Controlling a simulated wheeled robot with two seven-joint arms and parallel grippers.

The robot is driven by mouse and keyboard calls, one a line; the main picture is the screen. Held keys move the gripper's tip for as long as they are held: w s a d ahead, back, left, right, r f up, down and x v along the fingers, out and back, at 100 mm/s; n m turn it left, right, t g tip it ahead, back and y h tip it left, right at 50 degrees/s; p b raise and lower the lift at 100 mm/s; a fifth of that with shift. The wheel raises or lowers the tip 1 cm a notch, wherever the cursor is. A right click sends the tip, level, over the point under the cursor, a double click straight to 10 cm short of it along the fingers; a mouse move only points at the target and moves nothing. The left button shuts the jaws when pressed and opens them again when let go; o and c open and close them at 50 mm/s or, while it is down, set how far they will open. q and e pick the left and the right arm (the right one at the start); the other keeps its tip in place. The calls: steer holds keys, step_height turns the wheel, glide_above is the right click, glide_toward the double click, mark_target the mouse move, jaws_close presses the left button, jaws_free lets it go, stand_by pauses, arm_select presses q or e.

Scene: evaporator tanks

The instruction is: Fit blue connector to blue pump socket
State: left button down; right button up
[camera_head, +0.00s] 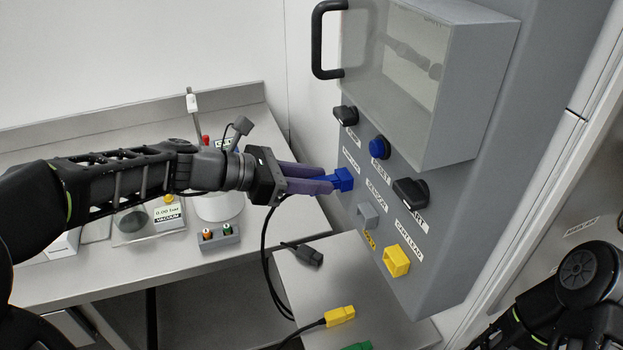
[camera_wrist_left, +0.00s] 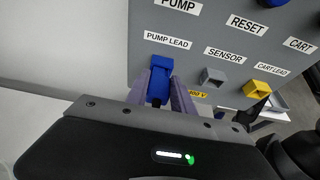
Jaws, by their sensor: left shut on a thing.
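My left gripper (camera_head: 325,180) reaches the grey panel from the left. It is shut on the blue connector (camera_wrist_left: 158,88), which shows between the purple fingers in the left wrist view. The connector's front meets the blue pump socket (camera_head: 345,178) below the PUMP LEAD label; the socket also shows in the left wrist view (camera_wrist_left: 161,63). The two blues run together, so I cannot tell how deep the connector sits. A black cable (camera_head: 265,250) hangs from behind the gripper. My right arm shows at the lower right of the head view; its gripper does not.
A grey sensor socket (camera_head: 367,216) and a yellow cart socket (camera_head: 397,260) sit beside the pump socket. A dark connector (camera_head: 302,254), yellow connector (camera_head: 340,316) and green connector (camera_head: 357,347) lie on the lower shelf. A clear-fronted box (camera_head: 405,70) juts out above.

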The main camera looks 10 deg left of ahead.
arm_select(q)
steer(key=shift+w+d+r, duration=0.1)
steer(key=shift+w+d, duration=0.3)
steer(key=shift+d, duration=0.35)
steer(key=c, duration=1)
jaws_free()
steer(key=shift+s, duration=0.1)
steer(key=shift+w, duration=0.25)
steer(key=shift+s, duration=0.1)
steer(key=shift+a, duration=0.1)
steer(key=s+a, duration=0.2)
steer(key=a, duration=0.1)
steer(key=s+a+p, duration=0.1)
steer(key=a, duration=0.1)
steer(key=shift+s, duration=0.15)
